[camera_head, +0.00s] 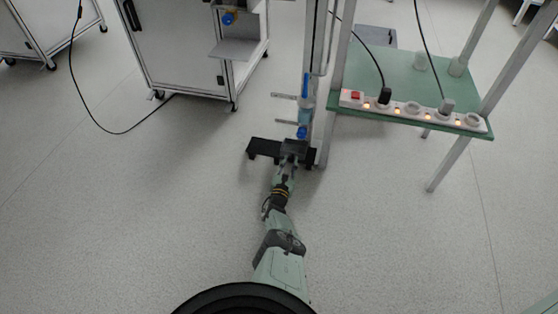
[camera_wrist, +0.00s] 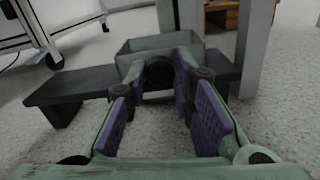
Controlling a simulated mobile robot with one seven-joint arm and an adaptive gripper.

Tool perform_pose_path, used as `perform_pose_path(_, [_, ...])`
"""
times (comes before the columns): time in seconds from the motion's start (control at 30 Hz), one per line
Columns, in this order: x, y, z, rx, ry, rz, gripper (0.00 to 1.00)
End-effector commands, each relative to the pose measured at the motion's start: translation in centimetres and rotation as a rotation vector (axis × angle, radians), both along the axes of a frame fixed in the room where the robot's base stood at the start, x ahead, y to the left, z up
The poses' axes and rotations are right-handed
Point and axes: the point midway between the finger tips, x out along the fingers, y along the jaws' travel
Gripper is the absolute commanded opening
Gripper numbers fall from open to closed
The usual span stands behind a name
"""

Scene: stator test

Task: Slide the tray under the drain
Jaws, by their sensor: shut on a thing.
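The tray is a dark grey open box (camera_wrist: 160,44), straight ahead in the wrist view. In the head view the tray (camera_head: 294,146) is small, at the foot of a metal post. My gripper (camera_wrist: 160,77) reaches its near side with a finger on each side of a dark round part, and is shut on it. The fingertips are partly hard to make out. In the head view my gripper (camera_head: 287,167) is at the tray's near side. The drain seems to be the pipe with blue valves (camera_head: 303,131) on the post, just above and behind the tray.
A low black bench (camera_wrist: 68,86) extends left of the tray, and a dark part shows right of it. Metal posts (camera_wrist: 252,45) stand close behind. A green table (camera_head: 400,85) with a power strip (camera_head: 412,108) stands right. A white cabinet (camera_head: 185,45) stands back left.

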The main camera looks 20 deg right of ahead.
Motion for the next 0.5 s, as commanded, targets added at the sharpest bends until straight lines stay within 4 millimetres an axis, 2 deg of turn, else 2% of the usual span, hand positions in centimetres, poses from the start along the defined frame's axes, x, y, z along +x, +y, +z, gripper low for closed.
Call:
perform_pose_path(0.03, [-0.8,-1.2,0.2,0.000,0.002,-0.005,0.00])
perform_pose_path(0.2, [-2.0,-3.0,0.0,0.000,0.002,-0.001,0.00])
perform_pose_path(0.5, [-2.3,-3.3,0.0,0.002,0.001,-0.004,0.00])
